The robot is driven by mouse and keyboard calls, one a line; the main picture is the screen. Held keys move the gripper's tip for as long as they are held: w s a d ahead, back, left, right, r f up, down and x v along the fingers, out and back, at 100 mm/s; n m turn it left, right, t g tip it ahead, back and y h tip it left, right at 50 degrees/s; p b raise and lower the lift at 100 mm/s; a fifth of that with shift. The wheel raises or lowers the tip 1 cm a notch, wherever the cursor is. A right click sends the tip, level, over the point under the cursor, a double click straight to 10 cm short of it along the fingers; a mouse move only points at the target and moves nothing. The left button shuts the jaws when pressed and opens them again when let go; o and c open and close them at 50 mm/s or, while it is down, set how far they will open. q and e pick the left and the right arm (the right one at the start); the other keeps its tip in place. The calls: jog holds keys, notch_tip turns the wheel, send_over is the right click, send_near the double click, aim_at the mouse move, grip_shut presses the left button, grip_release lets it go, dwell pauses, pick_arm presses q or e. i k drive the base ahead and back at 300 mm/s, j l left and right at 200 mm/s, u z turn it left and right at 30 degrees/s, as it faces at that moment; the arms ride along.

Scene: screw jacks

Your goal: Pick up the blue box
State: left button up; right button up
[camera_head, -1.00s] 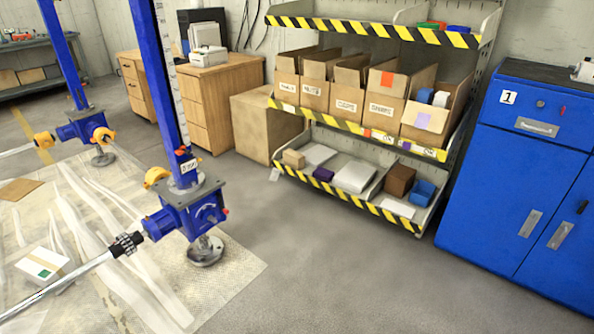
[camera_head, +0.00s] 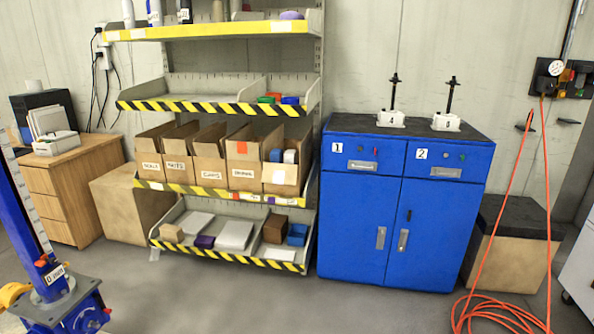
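A small blue box (camera_head: 297,235) sits at the right end of the shelf rack's bottom shelf, next to a brown box (camera_head: 275,229). A smaller blue item (camera_head: 290,100) lies on a higher shelf, beside a green one (camera_head: 274,96) and a red one. It is too small to tell whether it is a box. Neither of my grippers is in view.
The shelf rack (camera_head: 240,194) holds several cardboard bins. A blue cabinet (camera_head: 405,218) stands to its right, then an orange hose (camera_head: 500,318) on the floor. A blue screw jack (camera_head: 62,308) is at lower left. The grey floor (camera_head: 250,300) before the rack is clear.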

aim_at(276, 155)
jog(key=i+l+z, duration=0.1)
jog(key=i+z, duration=0.35)
jog(key=i, duration=1.75)
